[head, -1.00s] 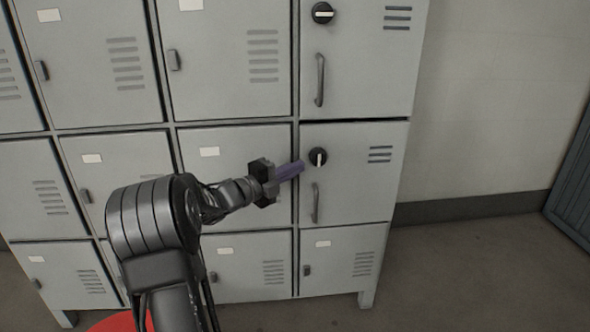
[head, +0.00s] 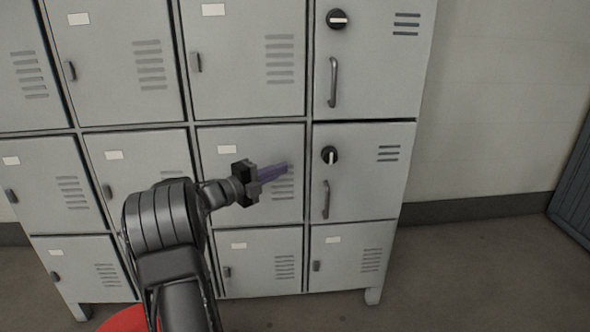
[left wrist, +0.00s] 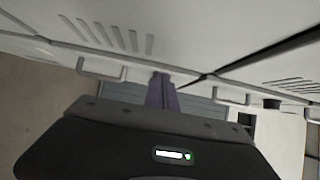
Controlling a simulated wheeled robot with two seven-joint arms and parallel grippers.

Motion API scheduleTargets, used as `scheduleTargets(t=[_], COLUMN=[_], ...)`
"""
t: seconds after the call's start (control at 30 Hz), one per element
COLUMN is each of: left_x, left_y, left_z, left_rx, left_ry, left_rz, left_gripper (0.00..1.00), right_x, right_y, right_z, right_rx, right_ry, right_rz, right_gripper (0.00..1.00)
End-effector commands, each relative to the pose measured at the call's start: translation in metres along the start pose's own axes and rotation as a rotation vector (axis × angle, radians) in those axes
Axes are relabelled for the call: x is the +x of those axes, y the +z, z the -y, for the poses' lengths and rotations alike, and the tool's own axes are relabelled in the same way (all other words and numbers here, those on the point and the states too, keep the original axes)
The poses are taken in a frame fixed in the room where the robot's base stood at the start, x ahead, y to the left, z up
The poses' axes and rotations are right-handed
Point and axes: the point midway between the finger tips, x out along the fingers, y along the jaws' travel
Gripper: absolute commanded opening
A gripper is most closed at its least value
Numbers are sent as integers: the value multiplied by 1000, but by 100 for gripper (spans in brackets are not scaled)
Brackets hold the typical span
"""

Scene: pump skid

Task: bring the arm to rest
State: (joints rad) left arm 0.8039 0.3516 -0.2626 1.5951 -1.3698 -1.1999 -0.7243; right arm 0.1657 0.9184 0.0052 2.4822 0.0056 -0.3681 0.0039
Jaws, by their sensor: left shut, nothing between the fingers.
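My left gripper (head: 272,173) is in front of the grey lockers, with its purple fingers shut and empty. The fingers also show in the left wrist view (left wrist: 161,92), side by side. In the head view they lie over the middle-row locker door (head: 225,185), left of the door (head: 365,180) with the black knob (head: 330,155) and bar handle (head: 326,199). The gripper appears apart from that knob and handle. The knob's white mark stands upright. My right gripper is not in view.
The locker bank fills the left and middle. The upper right door has another knob (head: 337,19), its mark level, and a handle (head: 333,82). A bare wall (head: 500,100) and clear floor (head: 480,265) are on the right. A blue-grey slatted thing (head: 572,190) stands at the far right.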

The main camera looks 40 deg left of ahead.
Motion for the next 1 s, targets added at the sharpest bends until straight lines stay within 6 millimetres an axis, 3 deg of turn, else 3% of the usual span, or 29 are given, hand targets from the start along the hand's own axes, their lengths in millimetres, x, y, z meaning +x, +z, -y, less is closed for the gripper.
scheduleTargets(t=[0.2, 0.8, 0.93, 1.0], left_x=[-9, -8, 4, 17], left_y=[12, 11, 4, -5], left_z=[0, -1, -14, -30], left_rx=[0, -5, -72, -156], left_ry=[1, 0, -2, -2], left_rz=[-1, 0, 9, 23], left_gripper=[0, 0, 0, 0], right_x=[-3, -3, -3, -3], right_y=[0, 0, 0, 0], right_z=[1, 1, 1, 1], right_rx=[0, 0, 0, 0], right_ry=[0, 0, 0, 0], right_rz=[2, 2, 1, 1], right_gripper=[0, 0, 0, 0])
